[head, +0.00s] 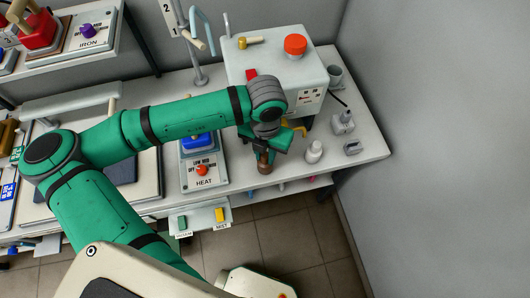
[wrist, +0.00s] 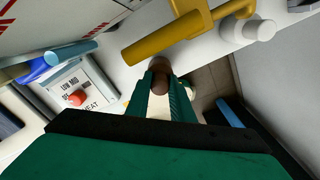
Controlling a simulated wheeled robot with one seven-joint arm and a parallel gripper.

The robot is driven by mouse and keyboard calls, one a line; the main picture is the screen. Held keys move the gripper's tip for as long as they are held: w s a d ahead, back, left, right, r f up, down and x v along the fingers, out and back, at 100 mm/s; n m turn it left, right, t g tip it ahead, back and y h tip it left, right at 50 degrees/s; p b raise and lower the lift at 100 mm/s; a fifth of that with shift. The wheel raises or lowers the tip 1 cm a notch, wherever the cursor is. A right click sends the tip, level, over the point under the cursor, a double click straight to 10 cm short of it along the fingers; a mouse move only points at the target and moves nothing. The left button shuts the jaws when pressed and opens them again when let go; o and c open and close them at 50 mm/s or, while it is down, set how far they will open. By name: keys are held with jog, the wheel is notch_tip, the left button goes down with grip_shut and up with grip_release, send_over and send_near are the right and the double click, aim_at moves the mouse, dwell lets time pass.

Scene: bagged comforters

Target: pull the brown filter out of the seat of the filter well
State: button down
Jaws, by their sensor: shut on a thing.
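My gripper (head: 262,146) is shut on the brown filter (head: 264,161), a small rounded brown piece, in front of the white machine near the table's front edge. In the wrist view the brown filter (wrist: 160,84) sits between the green fingertips of my gripper (wrist: 162,88). Fingers and wrist cover part of it. I cannot make out the filter well's seat in either view, so I cannot tell whether the filter touches it.
The white machine (head: 285,60) with a red knob (head: 295,45) stands behind the gripper. A yellow handle (wrist: 165,42) passes close to the fingers. The HEAT panel (head: 204,175) is to the left.

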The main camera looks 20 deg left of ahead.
jog(key=shift+f, duration=0.55)
jog(key=c, duration=1.5)
grip_release()
jog(key=shift+o, duration=0.7)
jog(key=o, duration=0.5)
jog(key=shift+o, duration=0.2)
jog(key=shift+r, duration=3.5)
jog(key=shift+r, duration=0.1)
